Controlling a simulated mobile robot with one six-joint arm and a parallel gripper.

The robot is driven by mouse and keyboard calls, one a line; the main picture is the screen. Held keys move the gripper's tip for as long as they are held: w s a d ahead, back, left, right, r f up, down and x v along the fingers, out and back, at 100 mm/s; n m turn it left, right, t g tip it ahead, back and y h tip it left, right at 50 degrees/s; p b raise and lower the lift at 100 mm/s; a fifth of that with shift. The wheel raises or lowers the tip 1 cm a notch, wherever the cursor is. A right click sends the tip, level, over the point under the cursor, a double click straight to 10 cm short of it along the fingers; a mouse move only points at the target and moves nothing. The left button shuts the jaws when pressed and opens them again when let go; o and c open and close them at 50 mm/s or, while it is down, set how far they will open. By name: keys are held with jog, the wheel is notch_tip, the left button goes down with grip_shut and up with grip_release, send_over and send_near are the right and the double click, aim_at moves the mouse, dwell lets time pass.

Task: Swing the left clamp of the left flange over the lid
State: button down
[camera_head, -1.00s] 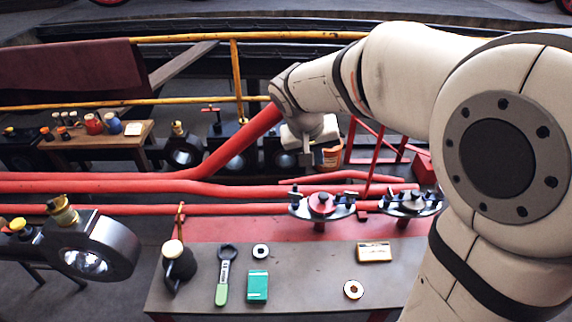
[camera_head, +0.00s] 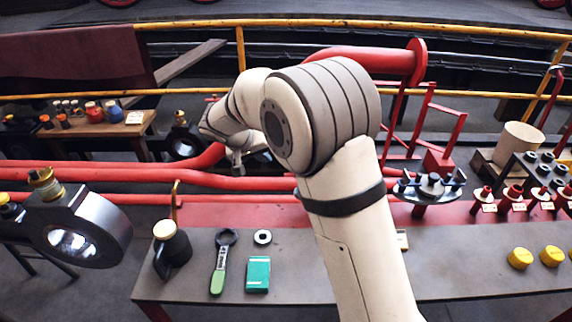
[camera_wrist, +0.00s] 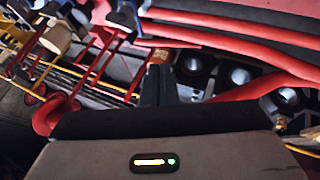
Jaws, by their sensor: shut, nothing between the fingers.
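The grey bench (camera_head: 300,290) holds a green-handled wrench (camera_head: 222,262), a green box (camera_head: 258,274), a ring (camera_head: 263,237) and an oil can (camera_head: 171,250). Yellow caps (camera_head: 520,258) lie at right. Red pipes (camera_head: 110,178) run behind the bench.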

jog(key=w+d+f+b, duration=0.1)
jog(key=w+d+f, duration=0.4)
jog(key=d+f, duration=0.2)
jog(key=shift+d+f, duration=0.4)
jog(key=shift+d, duration=0.05)
jog(key=shift+d, duration=0.1)
